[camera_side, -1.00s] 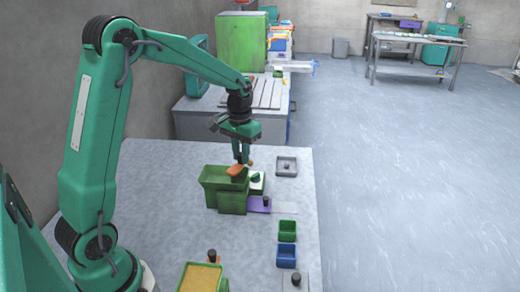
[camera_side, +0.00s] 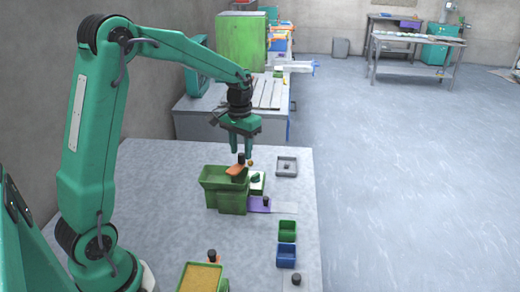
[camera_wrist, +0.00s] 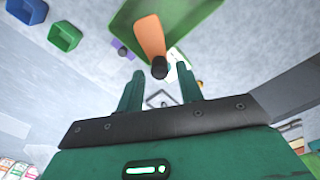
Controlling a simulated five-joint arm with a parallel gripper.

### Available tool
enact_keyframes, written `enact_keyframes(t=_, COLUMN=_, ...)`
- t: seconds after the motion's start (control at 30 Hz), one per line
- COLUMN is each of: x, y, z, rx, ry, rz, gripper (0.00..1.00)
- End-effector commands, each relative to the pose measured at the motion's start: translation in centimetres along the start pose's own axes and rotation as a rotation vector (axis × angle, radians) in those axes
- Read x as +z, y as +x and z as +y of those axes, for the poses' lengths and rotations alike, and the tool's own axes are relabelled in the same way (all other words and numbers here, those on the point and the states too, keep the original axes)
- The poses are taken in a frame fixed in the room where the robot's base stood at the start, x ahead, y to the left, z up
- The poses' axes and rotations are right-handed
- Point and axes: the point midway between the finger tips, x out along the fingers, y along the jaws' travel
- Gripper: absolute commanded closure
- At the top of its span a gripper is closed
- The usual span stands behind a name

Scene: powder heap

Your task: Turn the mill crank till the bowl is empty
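The green mill (camera_side: 232,203) stands on the grey table, with a wide green bowl (camera_side: 214,179) on top. Its orange crank (camera_side: 235,171) ends in a black knob (camera_side: 241,159); the wrist view shows the orange crank arm (camera_wrist: 148,36) and knob (camera_wrist: 160,69) too. My gripper (camera_side: 241,152) is just above the knob, with its fingers apart. In the wrist view my gripper (camera_wrist: 160,70) is open and the knob lies between the fingertips, with gaps on both sides. What is inside the bowl cannot be made out.
A green box of yellow powder (camera_side: 200,278) is at the front. A green bin (camera_side: 287,231) and a blue bin (camera_side: 286,255) stand to the right. A purple slide (camera_side: 258,204) lies beside the mill. A grey tray (camera_side: 287,165) is behind right. The table's left part is clear.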

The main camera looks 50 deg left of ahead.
Motion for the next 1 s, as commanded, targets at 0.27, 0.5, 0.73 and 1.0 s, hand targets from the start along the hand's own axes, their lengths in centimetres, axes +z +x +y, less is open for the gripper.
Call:
enact_keyframes(t=0.27, x=0.0, y=-2.0, z=0.0, rx=0.000, ry=0.000, rz=0.001, gripper=0.64)
enact_keyframes(t=0.5, x=0.0, y=-3.7, z=0.0, rx=0.000, ry=0.000, rz=0.002, gripper=0.64)
enact_keyframes(t=0.73, x=0.0, y=-5.2, z=0.0, rx=0.000, ry=0.000, rz=0.001, gripper=0.64)
enact_keyframes(t=1.0, x=0.0, y=-5.7, z=0.0, rx=0.000, ry=0.000, rz=0.000, gripper=0.64)
